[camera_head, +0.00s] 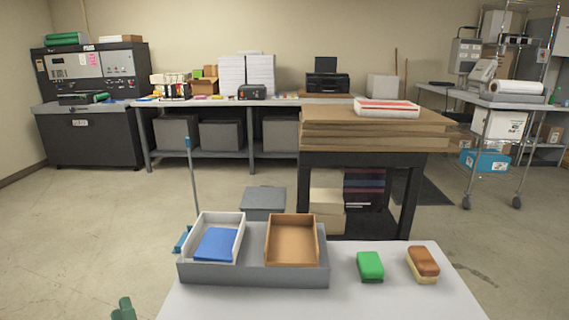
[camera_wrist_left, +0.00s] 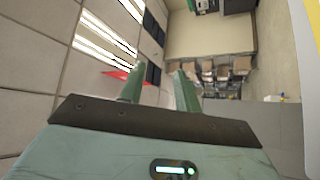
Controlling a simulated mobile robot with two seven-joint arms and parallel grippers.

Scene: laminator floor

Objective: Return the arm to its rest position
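My left gripper (camera_head: 123,309) shows only as a small green tip at the bottom left edge of the head view, left of the white table (camera_head: 420,290). In the left wrist view my left gripper (camera_wrist_left: 158,80) has its two green fingers apart with nothing between them, so it is open and empty. The wrist view is turned on its side and shows ceiling lights and distant shelving. My right gripper is in neither view.
On the white table are a grey holder (camera_head: 255,273) with a white tray (camera_head: 238,245) holding a blue stack (camera_head: 216,244), a brown tray (camera_head: 291,240), a green block (camera_head: 370,266) and a brown-topped sponge (camera_head: 423,264). A dark worktable (camera_head: 400,158) stands behind.

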